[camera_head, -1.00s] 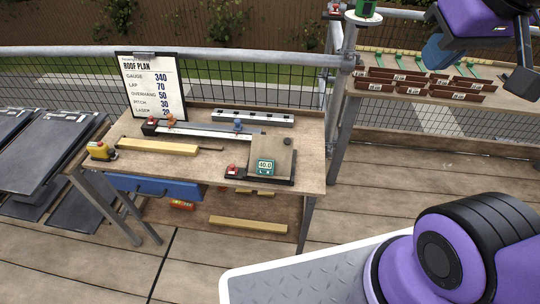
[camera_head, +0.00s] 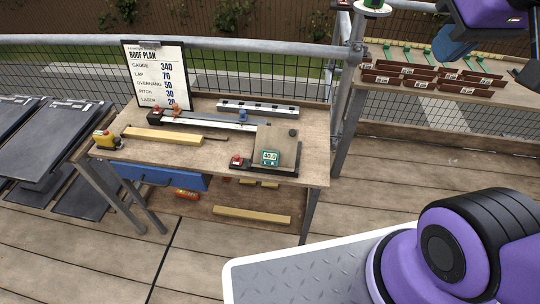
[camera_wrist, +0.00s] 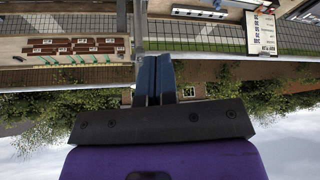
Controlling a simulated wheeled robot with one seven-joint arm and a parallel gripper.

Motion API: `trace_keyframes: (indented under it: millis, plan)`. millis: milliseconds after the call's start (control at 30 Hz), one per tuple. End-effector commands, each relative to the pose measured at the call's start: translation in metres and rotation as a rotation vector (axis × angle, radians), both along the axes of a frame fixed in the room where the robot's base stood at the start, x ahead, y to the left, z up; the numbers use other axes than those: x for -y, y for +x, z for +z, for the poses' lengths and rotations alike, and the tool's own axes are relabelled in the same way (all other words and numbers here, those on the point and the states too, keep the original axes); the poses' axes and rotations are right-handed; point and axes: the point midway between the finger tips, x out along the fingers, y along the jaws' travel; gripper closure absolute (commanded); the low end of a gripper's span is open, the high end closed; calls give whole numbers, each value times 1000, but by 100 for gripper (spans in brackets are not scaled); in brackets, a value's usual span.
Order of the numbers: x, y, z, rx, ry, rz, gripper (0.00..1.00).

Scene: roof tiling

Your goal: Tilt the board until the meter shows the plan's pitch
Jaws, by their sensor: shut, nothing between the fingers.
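The tilt board (camera_head: 278,140) is a tan wooden plate with a dark round knob (camera_head: 293,133), on a dark base at the right front of the workbench. The green meter (camera_head: 270,157) at its front reads about 40.0. The roof plan (camera_head: 158,75) is a clipboard at the back left of the bench; its pitch line reads 30. My gripper (camera_wrist: 155,80) shows in the wrist view with its blue fingers together and nothing between them. It is away from the board, which I cannot make out in the wrist view.
A red clamp (camera_head: 236,161) sits left of the board. A yellow-handled tool (camera_head: 105,140), a wooden batten (camera_head: 163,135) and a metal rail (camera_head: 258,110) lie on the bench. Dark slates (camera_head: 45,140) are at the left. Brown bins (camera_head: 420,80) stand on another table at the right.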

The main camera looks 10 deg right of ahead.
Motion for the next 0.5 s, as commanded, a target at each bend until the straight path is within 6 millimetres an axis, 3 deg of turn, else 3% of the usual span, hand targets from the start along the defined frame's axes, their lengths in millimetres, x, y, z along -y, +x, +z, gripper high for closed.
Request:
trace_keyframes:
  millis: [100,300,333,500]
  plan:
    - [0,0,0,0,0,0,98]
    - [-4,12,-4,-13,31,7,52]
    - [-5,17,-6,-18,44,8,48]
    - [-19,56,-24,-57,136,8,48]
